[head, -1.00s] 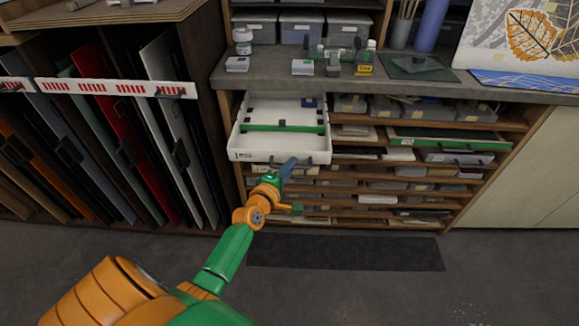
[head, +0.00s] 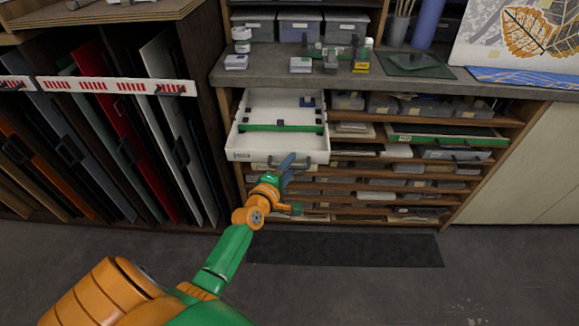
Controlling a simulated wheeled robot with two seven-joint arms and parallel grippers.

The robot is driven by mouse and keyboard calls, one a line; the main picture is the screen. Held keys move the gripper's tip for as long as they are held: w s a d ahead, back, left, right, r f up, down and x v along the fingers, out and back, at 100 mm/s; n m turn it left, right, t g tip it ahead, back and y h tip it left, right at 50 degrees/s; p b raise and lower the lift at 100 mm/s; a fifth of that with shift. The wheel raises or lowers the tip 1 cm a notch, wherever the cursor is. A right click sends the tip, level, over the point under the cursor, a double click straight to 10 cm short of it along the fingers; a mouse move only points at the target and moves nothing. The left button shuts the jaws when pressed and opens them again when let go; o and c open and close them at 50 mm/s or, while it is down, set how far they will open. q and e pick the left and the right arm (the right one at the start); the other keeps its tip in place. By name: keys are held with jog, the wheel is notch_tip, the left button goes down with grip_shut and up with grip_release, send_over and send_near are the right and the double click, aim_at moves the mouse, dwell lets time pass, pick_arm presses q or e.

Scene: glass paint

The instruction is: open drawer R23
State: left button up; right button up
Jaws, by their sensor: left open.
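A white drawer (head: 260,152) is pulled out from the left column of the cabinet under the counter. A label and a dark handle (head: 308,160) are on its front; the label is too small to read. A green bar (head: 284,127) lies across inside, with a small blue item at the back right. My left gripper (head: 285,163) is open in front of the drawer's front, close to the handle; I cannot tell whether it touches. My right gripper is not in view.
The counter (head: 270,75) above carries small boxes, bottles and a dark mat (head: 411,66). Shelves (head: 420,170) with many flat items fill the cabinet to the right. A rack of upright panels (head: 115,120) stands left. The floor in front is clear, with a dark mat (head: 350,250).

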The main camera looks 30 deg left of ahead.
pick_arm(q)
jog(key=p+v, duration=0.1)
jog(key=v, duration=0.6)
jog(key=s+d+f+m+g+h, duration=0.1)
jog(key=s+d+f+m+g, duration=0.25)
jog(key=f, duration=0.45)
jog(key=s+d+f+m+g+h, duration=0.1)
jog(key=s+d+f+m+g, duration=0.1)
jog(key=s+f+m, duration=0.45)
jog(key=s+d+f+m+g+h, duration=0.1)
jog(key=s+d+f+g, duration=0.1)
jog(key=f, duration=0.7)
jog(key=s+d+f+m+g, duration=0.1)
jog(key=s+f+m+g, duration=0.2)
jog(key=s, duration=0.8)
jog(key=s+d+f+m+g, duration=0.2)
jog(key=s+f+m+g, duration=0.2)
jog(key=s+f+m, duration=0.3)
jog(key=s+m, duration=0.2)
jog(key=s, duration=0.3)
jog(key=shift+f, duration=0.35)
